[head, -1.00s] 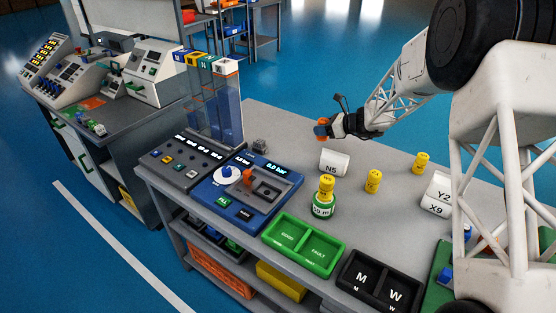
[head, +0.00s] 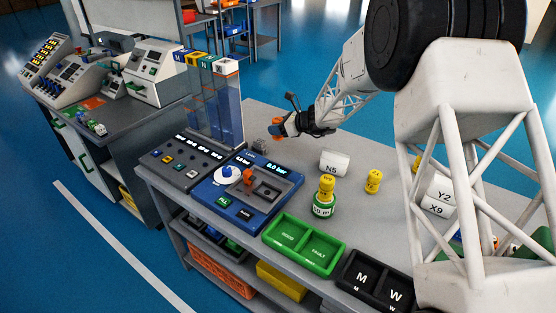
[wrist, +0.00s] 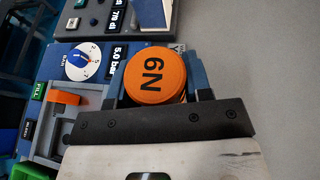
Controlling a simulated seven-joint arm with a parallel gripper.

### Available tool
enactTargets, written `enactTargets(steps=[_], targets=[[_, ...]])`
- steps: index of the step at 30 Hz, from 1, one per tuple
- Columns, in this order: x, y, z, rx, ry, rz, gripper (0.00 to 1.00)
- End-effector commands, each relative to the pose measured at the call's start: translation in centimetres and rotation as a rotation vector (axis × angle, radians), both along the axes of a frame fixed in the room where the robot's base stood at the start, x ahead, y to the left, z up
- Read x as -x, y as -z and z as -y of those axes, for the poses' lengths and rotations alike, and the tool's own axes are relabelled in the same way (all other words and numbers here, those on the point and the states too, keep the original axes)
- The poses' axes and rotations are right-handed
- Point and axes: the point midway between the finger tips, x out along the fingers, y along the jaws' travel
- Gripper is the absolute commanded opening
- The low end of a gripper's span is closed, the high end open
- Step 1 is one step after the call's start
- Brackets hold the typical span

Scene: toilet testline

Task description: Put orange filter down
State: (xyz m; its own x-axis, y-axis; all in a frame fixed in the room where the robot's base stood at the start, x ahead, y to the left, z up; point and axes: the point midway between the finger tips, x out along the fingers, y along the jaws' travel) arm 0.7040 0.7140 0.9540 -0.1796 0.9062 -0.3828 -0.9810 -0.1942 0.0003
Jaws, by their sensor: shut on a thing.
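The orange filter (wrist: 155,76) is a round disc marked "N9" or "6N" in the wrist view. It sits between the two blue fingers of my gripper (wrist: 158,82), which is shut on it. In the head view the orange filter (head: 277,129) shows at the tip of my gripper (head: 284,127), above the grey bench (head: 268,209) and just behind the blue pressure panel. The gap between the filter and the bench is hard to judge.
The blue panel (head: 213,192) has a white dial and an orange lever. Clear tubes (head: 222,105) stand at its far left. Bench behind N5 is clear.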

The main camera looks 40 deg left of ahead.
Motion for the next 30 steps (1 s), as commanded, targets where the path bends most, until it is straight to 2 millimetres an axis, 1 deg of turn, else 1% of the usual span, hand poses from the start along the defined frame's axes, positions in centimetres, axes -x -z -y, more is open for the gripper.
enactTargets(steps=[4,8,11,15,18,21,30], targets=[[0.0,0.1,0.0,0.000,0.000,0.000,0.21],[0.0,1.0,0.0,0.001,-0.001,-0.001,0.21],[0.0,2.2,0.0,0.001,0.000,-0.002,0.21],[0.0,4.3,0.0,0.002,0.000,-0.003,0.21],[0.0,5.4,0.0,0.000,-0.001,0.000,0.21],[0.0,6.1,0.0,0.000,0.000,-0.001,0.21],[0.0,6.3,0.0,0.000,0.000,0.000,0.21]])
